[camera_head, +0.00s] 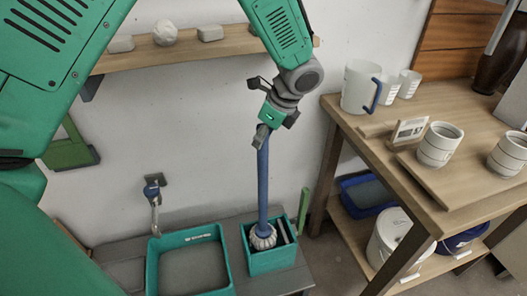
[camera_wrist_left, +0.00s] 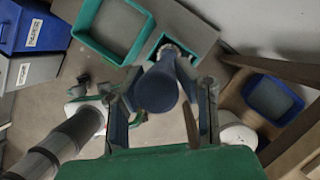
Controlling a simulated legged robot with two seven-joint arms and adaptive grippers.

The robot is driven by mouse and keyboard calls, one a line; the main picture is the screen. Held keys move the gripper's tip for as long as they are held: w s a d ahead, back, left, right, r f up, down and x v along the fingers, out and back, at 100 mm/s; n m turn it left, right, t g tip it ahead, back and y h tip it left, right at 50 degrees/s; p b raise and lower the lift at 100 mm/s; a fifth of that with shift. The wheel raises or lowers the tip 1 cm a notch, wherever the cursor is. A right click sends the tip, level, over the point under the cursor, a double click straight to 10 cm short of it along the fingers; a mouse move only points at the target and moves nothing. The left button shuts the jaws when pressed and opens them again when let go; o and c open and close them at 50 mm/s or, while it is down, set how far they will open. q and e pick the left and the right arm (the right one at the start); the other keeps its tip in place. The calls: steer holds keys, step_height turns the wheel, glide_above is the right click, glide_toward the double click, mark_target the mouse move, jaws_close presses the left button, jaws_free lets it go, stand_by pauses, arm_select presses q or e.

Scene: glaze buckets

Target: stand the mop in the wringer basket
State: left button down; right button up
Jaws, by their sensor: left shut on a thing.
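The mop has a blue handle (camera_head: 262,185) and a pale, stringy head (camera_head: 263,238). It stands nearly upright. My left gripper (camera_head: 263,133) is shut on the upper end of the handle; the handle (camera_wrist_left: 157,90) also shows between its fingers in the left wrist view. The mop head is at the mouth of the green wringer basket (camera_head: 272,264), towards its left part. The front rim lies close to the head; I cannot tell how deep the head sits or whether it touches the bottom. My right gripper is not in view.
A green basin (camera_head: 152,268) stands left of the basket on a low grey bench, beneath a tap (camera_head: 153,195). A wooden table (camera_head: 400,165) with mugs and a jug (camera_head: 358,88) stands at the right. A wall shelf (camera_head: 190,52) is behind my left arm.

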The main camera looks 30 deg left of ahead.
mark_target(262, 150)
arm_select(q)
steer(key=f, duration=0.4)
steer(key=shift+a+f, duration=0.1)
steer(key=shift+a, duration=0.1)
steer(key=shift+d, duration=0.1)
steer(key=c, duration=1.2)
jaws_free()
